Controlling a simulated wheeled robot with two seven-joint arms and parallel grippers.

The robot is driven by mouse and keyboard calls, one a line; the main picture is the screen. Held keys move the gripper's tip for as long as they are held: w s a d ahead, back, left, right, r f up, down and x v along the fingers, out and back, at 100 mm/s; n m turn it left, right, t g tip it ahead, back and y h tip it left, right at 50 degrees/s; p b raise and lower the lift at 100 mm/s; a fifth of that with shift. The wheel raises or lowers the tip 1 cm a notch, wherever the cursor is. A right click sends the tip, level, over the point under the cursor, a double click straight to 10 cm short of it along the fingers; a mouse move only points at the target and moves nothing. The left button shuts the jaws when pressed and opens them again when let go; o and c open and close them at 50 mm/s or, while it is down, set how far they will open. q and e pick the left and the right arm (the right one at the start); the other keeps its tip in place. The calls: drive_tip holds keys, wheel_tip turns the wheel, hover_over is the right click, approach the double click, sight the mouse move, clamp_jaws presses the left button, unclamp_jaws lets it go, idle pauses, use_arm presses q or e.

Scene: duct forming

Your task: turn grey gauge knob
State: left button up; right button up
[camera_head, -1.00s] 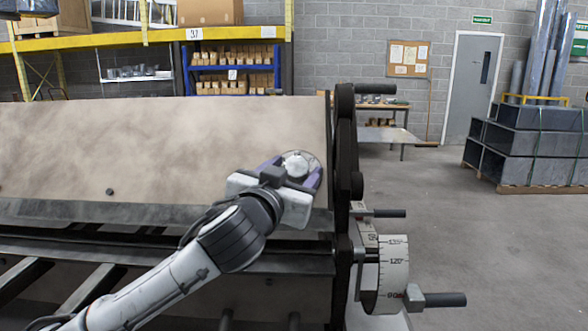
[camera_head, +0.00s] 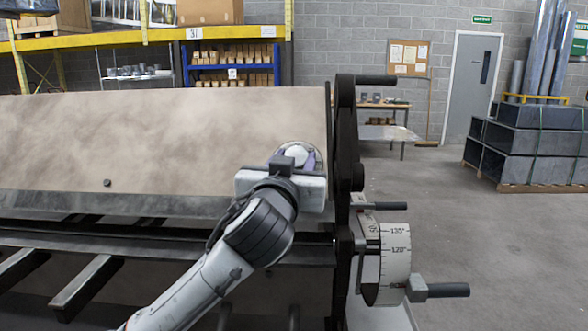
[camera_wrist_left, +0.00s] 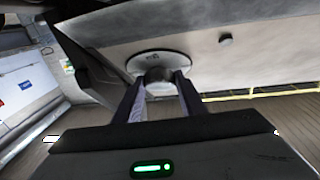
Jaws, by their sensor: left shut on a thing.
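The grey gauge knob (camera_wrist_left: 158,76) is a small round grip at the middle of a pale disc (camera_wrist_left: 160,62) on the machine's sheet face, seen in the left wrist view. My left gripper (camera_wrist_left: 158,88) is shut on the knob, one finger on each side. In the head view the left gripper (camera_head: 299,158) is at the right end of the sloped tan panel. The wrist hides most of the disc there. My right gripper is not in view.
The bending machine's tan panel (camera_head: 180,140) fills the left. A dark end frame (camera_head: 346,160), projecting handles (camera_head: 447,290) and a white angle scale (camera_head: 397,270) stand just right of my wrist.

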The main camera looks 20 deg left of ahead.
use_arm(q)
drive_tip(key=n+y+b, duration=0.1)
drive_tip(key=n, duration=0.1)
drive_tip(key=n+g+y+b, duration=0.1)
drive_tip(key=n+y, duration=0.1)
drive_tip(key=n+y+b, duration=0.1)
drive_tip(key=shift+d+f+n, duration=0.25)
drive_tip(key=shift+d+n, duration=0.15)
drive_tip(key=shift+w+r+n+g+y+b, duration=0.1)
drive_tip(key=shift+n+g+y+b, duration=0.55)
drive_tip(key=shift+n+y, duration=0.45)
drive_tip(key=shift+r+n+g+y, duration=0.1)
drive_tip(key=shift+n+g+y, duration=0.25)
drive_tip(key=shift+n, duration=0.35)
drive_tip(key=o, duration=1)
drive_tip(key=shift+r, duration=0.15)
